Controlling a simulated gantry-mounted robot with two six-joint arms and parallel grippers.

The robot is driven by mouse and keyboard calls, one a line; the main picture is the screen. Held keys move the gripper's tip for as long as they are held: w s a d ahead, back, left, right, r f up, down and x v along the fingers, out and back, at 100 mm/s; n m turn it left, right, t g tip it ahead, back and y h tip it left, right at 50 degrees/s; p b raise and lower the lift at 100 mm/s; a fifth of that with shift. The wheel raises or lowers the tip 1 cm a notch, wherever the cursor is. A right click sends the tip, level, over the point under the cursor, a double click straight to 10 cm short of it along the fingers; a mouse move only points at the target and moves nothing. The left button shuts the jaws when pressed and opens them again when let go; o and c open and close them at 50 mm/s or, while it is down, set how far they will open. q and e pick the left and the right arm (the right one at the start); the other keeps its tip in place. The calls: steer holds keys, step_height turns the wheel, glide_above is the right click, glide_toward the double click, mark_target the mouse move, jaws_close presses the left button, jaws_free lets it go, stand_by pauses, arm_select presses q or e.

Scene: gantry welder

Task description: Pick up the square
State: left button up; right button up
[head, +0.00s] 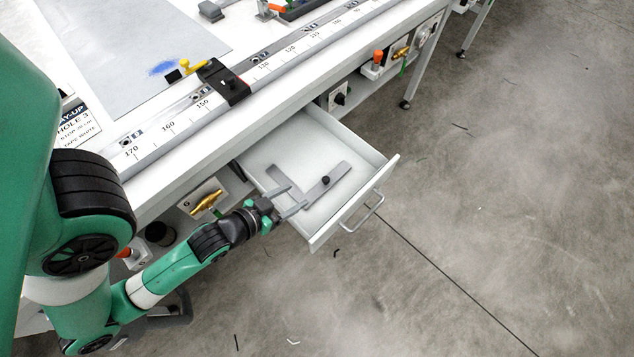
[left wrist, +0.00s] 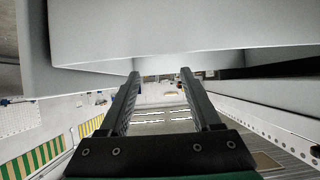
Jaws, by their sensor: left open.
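The square (head: 331,182) is a flat grey L-shaped tool with a small black knob. It lies in the open white drawer (head: 372,168) in the head view; the near end of its other leg is partly hidden by my gripper. My left gripper (head: 297,197) is open and empty, with its fingers over the drawer's left part, close to the square's corner. I cannot tell its height above the drawer. In the left wrist view, the two dark fingers (left wrist: 160,76) are apart with nothing seen between them. The square cannot be made out there.
The drawer front has a bar handle (head: 361,211) and stands out from under the white bench (head: 175,165). A ruled rail with a black stop (head: 228,84) runs along the bench edge. A brass valve (head: 206,203) sits left of the drawer. Open floor lies to the right.

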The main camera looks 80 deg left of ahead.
arm_select(q)
steer(key=b, duration=0.2)
glide_toward(325, 179)
steer(key=shift+x, duration=1)
steer(key=shift+w+a+f, duration=0.1)
steer(key=shift+w+f, duration=0.15)
steer(key=shift+w, duration=0.15)
steer(key=b+x, duration=0.3)
steer(key=x, duration=0.2)
jaws_close()
